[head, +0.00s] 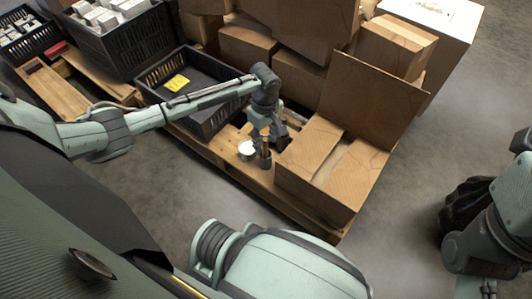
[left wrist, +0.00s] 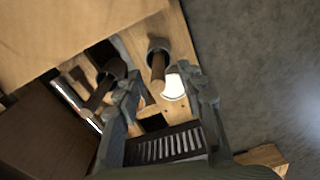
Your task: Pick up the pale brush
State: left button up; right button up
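My right gripper cannot be made out.
A white round container (head: 247,149) stands close beside the gripper on the wooden pallet (head: 225,147). An open cardboard box (head: 318,192) is just right of it. A black crate (head: 205,122) is left, with stacked boxes (head: 248,45) behind. A black lumpy thing (head: 463,208) is at right.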

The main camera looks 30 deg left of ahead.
aim_at(265, 158)
pick_arm(q)
notch_tip(265, 158, down, 5)
jog(key=b, duration=0.2)
jog(key=shift+w+f+b, duration=0.15)
jog(key=shift+b, duration=0.2)
jog(key=shift+c, duration=0.3)
grip_shut()
